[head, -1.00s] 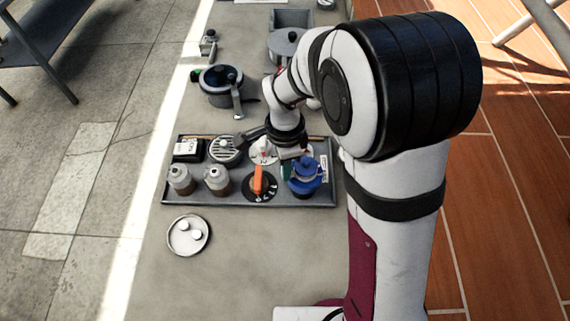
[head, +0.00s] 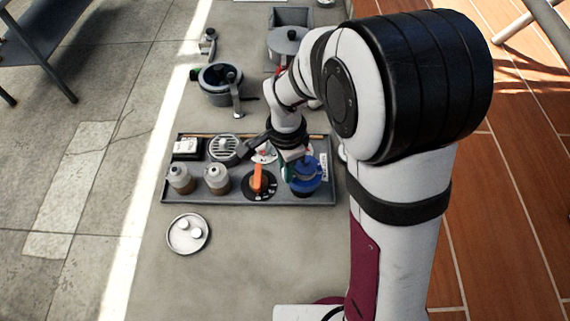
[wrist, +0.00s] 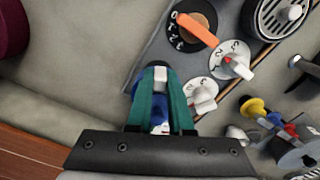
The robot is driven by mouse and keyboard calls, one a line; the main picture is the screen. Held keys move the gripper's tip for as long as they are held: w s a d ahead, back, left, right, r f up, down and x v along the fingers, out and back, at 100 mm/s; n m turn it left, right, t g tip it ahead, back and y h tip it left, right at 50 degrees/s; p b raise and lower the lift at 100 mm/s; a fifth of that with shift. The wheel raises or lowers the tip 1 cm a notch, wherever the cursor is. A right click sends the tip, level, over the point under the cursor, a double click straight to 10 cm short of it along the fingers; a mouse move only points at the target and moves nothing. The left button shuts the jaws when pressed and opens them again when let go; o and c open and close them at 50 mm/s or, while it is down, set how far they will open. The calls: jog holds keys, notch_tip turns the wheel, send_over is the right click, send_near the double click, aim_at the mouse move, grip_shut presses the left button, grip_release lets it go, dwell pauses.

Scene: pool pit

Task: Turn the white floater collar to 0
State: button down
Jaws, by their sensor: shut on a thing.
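A blue floater (head: 308,181) stands at the right end of the grey tray in the head view. My gripper (head: 290,174) is down at its left side, with the teal fingers partly in front of it. In the wrist view, my gripper (wrist: 160,76) is closed around a small pale piece (wrist: 160,78), which I take to be the white floater collar. Blue parts of the floater (wrist: 149,106) show between and beside the fingers. The fingers hide most of the collar, and I cannot read its setting.
A black dial with an orange handle (wrist: 199,28) and white dials with red marks (wrist: 236,60) sit close by. The tray (head: 215,200) also carries two bottles (head: 217,180) and a round grille (head: 223,147). A saucer (head: 188,249) lies in front; bare concrete surrounds it.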

jog(key=s+d+n, duration=0.2)
jog(key=d+n, duration=0.4)
jog(key=n, duration=1)
jog(key=shift+s+n, duration=0.2)
jog(key=shift+n, duration=0.2)
dwell(0.3)
jog(key=c, duration=0.8)
grip_release()
notch_tip(320, 180, up, 16)
